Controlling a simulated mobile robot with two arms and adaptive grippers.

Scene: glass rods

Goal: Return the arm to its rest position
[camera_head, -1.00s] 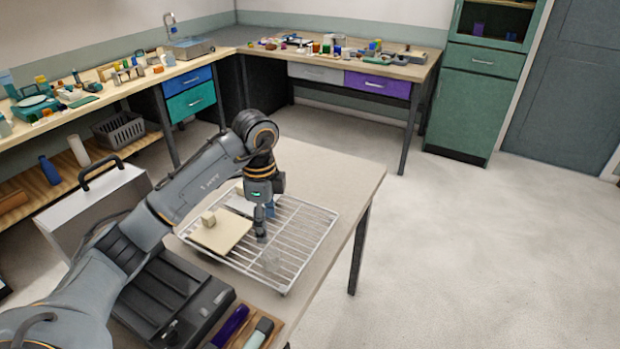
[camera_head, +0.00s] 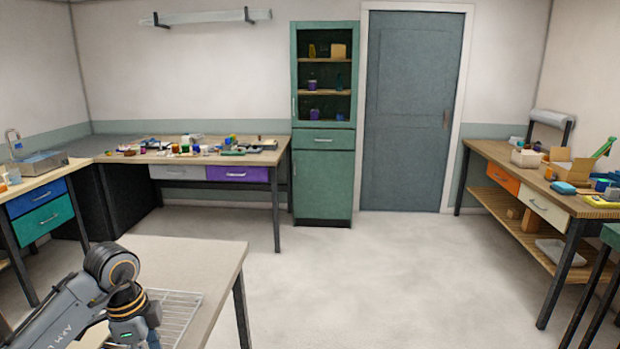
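My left arm (camera_head: 92,295) comes in at the lower left, bent over the near table. Its wrist points down over a wire rack (camera_head: 180,312). The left gripper's fingers are cut off by the bottom edge of the view, so I cannot see whether it is open or shut or holds anything. My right arm and gripper do not show.
The near table (camera_head: 190,255) has a bare far part. A workbench (camera_head: 215,155) with small items stands at the back, beside a green cabinet (camera_head: 323,185) and a grey door (camera_head: 405,120). Another bench (camera_head: 500,150) stands at the right. The middle floor is clear.

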